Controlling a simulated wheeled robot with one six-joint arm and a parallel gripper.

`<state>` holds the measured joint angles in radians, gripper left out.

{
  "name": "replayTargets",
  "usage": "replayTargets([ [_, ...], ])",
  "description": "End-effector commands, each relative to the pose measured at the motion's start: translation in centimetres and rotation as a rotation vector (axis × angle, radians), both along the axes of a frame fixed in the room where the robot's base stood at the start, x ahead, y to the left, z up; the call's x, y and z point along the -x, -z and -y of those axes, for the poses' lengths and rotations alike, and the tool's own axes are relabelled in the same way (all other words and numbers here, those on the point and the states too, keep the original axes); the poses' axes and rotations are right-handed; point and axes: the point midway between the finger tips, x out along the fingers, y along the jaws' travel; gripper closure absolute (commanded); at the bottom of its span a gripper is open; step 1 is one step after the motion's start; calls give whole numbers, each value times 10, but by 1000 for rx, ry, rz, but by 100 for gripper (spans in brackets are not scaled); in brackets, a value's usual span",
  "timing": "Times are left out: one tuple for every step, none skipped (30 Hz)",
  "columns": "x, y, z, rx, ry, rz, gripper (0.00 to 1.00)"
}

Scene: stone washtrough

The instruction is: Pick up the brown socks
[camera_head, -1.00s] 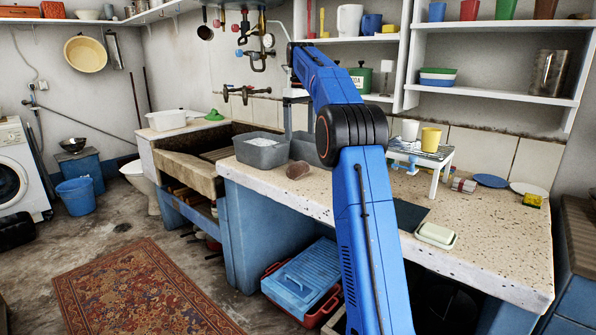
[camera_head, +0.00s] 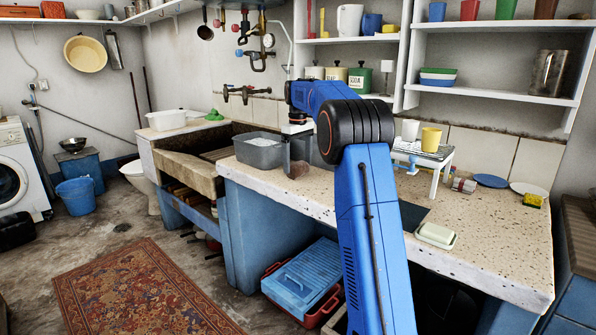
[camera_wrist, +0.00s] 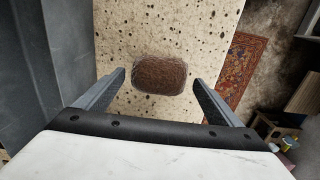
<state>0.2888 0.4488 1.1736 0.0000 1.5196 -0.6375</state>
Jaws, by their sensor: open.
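The brown socks (camera_head: 299,169) lie as a small rounded brown bundle on the speckled stone counter (camera_head: 330,200), beside a grey tub, in the head view. In the wrist view the brown socks (camera_wrist: 160,76) lie just beyond and between the two fingertips, with counter showing around them. My gripper (camera_head: 297,160) is over the socks in the head view, pointing down, and partly covers them. In the wrist view my gripper (camera_wrist: 158,78) is open, one finger on each side of the bundle. I cannot tell whether the fingers touch the counter.
The grey tub (camera_head: 258,152) with pale contents stands close to the left of the socks. A small white stand (camera_head: 436,160) with a yellow cup (camera_head: 431,139) is to the right. A soap dish (camera_head: 436,235) lies near the front. The counter's front edge is close to the socks.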

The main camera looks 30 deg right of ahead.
Motion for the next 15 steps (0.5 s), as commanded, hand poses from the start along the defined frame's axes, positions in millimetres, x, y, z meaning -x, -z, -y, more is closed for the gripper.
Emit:
replayTargets([
  [1,6,0,-1,0,-1,12],
  [1,8,0,0,0,-1,12],
  [0,11,0,0,0,0,12],
  [0,12,0,0,0,0,12],
  [0,13,0,0,0,0,12],
  [0,14,0,0,0,0,12],
  [0,14,0,0,0,0,12],
  [0,14,0,0,0,0,12],
  [0,14,0,0,0,0,12],
  [0,14,0,0,0,0,12],
  [0,14,0,0,0,0,12],
  [0,14,0,0,0,0,12],
  [0,14,0,0,0,0,19],
  [0,14,0,0,0,0,26],
  [0,14,0,0,0,0,36],
])
